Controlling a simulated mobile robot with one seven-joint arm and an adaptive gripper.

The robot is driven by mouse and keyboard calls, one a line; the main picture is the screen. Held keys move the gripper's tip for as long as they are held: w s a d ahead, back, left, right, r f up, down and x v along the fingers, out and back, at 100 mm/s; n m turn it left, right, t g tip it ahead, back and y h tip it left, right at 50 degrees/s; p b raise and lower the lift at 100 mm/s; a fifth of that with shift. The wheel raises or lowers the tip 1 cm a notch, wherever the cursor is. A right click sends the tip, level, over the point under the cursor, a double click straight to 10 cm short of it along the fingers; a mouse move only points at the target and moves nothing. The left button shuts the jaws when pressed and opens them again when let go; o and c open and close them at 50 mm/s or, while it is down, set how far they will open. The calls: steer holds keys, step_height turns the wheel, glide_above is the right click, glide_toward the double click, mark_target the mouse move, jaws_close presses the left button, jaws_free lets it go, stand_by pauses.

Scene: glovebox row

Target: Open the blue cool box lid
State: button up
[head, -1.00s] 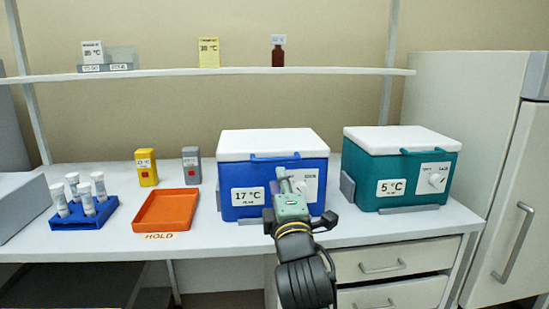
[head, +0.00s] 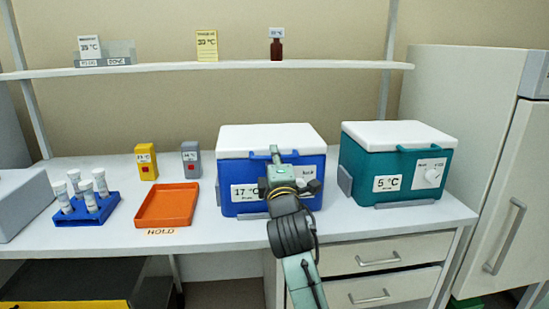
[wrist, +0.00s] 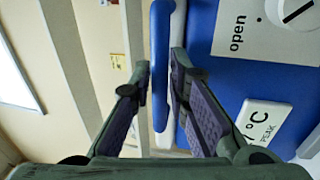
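The blue cool box (head: 230,175) stands on the bench with its white lid (head: 265,138) down. A blue handle (head: 261,156) runs along the lid's front edge; it also shows in the wrist view (wrist: 160,60). My gripper (head: 275,152) is at the handle, in front of the box. In the wrist view my gripper (wrist: 162,80) is open, its fingers on either side of the handle; I cannot tell whether they touch it. A panel marked "open" (wrist: 240,30) with a white dial (wrist: 295,10) is on the box front, partly hidden by my arm in the head view.
A teal cool box (head: 395,170) marked 5 °C stands right of the blue one. An orange tray (head: 168,205), a blue tube rack (head: 85,212), and yellow (head: 146,162) and grey (head: 191,160) containers are left. A shelf (head: 210,69) runs above the bench.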

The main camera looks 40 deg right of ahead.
jaws_close()
stand_by(0.3)
